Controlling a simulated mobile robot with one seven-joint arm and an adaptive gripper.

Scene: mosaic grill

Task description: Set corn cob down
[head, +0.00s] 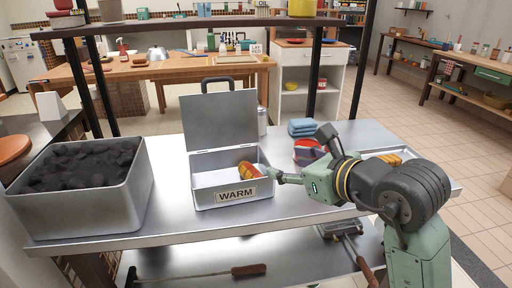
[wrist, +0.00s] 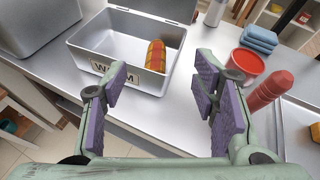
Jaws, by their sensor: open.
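An orange-yellow corn cob with dark red stripes (head: 246,169) is inside the open metal box labelled WARM (head: 206,200), near its right end. The cob also shows in the wrist view (wrist: 155,55), lying between the box walls; its exact contact with the floor or wall is hard to tell. My gripper (head: 268,173) is just right of the box. In the wrist view my gripper (wrist: 162,86) has its purple-padded fingers wide apart, with nothing between them. The cob is beyond the fingertips, apart from both.
A metal bin of charcoal (head: 142,190) stands left of the box, whose lid (head: 220,120) is raised. A red container (wrist: 238,70), a red bottle-like object (wrist: 268,90), folded blue cloths (wrist: 260,38) and a tray (wrist: 300,118) are on the right. A shelf hangs above.

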